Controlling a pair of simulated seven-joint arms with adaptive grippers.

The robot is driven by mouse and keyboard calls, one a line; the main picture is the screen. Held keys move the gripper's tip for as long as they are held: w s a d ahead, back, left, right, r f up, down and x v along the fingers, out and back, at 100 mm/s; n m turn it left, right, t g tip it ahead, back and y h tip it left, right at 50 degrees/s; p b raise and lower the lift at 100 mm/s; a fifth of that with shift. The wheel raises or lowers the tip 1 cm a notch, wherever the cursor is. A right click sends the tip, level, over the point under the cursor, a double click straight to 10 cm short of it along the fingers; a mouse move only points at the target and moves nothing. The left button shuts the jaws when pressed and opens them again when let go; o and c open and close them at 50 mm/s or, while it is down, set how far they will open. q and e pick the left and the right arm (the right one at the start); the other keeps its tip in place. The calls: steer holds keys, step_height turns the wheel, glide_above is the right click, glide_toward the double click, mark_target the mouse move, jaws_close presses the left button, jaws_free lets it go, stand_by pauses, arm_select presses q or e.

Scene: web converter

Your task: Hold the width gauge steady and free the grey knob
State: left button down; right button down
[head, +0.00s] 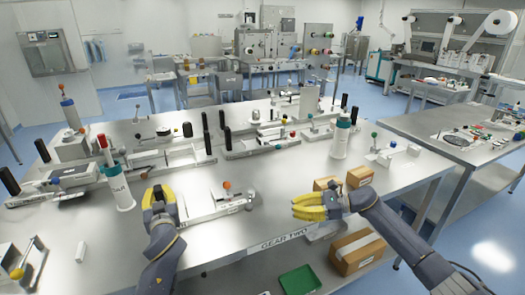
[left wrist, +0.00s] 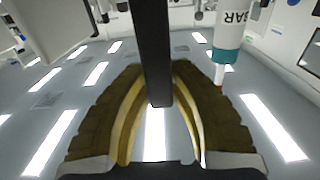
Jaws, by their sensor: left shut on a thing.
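The width gauge (head: 205,210) looks like the low metal fixture at the front of the table. An orange ball knob (head: 227,185) stands on it, and a small grey knob (head: 250,194) sits at its right end. My left gripper (head: 158,194) is at the left end of this fixture. In the left wrist view its yellow fingers (left wrist: 160,95) are shut on a dark upright bar (left wrist: 156,45), likely the gauge's handle. My right gripper (head: 305,206) is to the right of the grey knob, apart from it, fingers pointing left. Its finger gap is unclear.
Several similar fixtures with black handles line the table's back. Cardboard boxes (head: 357,250) are at the right front.

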arm_select(q)
steer(key=shift+w+r, duration=0.1)
stand_by(0.6)
steer(key=c, duration=1.3)
jaws_free()
steer(key=shift+r, duration=0.1)
steer(key=shift+o, duration=0.2)
steer(key=v, duration=1.2)
